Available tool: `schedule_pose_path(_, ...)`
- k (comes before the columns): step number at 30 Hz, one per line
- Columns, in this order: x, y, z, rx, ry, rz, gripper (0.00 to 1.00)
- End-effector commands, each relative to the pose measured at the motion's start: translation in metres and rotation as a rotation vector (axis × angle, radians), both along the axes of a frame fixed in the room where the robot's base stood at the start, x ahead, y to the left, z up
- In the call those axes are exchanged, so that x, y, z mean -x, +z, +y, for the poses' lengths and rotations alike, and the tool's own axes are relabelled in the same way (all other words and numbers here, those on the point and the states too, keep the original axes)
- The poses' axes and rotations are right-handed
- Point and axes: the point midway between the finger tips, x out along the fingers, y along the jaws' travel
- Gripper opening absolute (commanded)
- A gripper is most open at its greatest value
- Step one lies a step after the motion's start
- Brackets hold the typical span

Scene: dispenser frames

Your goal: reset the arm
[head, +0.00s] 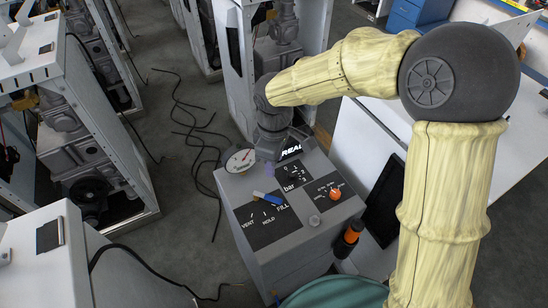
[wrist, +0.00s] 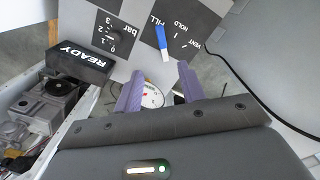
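My gripper (wrist: 158,84) shows in the wrist view as two purple fingers spread apart with nothing held between them. In the head view my arm reaches over the grey dispenser (head: 257,188), and the gripper end hangs above its top near the READY block (head: 291,151). That block also shows in the wrist view (wrist: 78,63). A blue lever with a white tip (head: 267,197) sits on the FILL/HOLD/VENT panel; it appears just beyond the fingertips in the wrist view (wrist: 161,40). A round white dial (head: 240,160) is partly visible between the fingers (wrist: 152,96).
An orange knob (head: 335,193) sits on the dispenser's right panel. An orange-and-black object (head: 350,236) is at its right side. Open machine frames (head: 88,120) stand at left. Black cables (head: 195,135) lie on the grey floor. A white table (head: 365,150) stands at right.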

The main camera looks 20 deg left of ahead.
Motion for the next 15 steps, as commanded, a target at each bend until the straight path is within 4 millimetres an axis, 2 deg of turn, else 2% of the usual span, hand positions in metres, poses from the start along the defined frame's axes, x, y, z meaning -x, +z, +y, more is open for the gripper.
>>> schedule_pose_path(4,0.0006,0.0072,0.0001,0.000,0.001,0.001,0.40)
schedule_pose_path(15,0.0006,0.0069,0.0001,0.000,0.001,0.001,0.40)
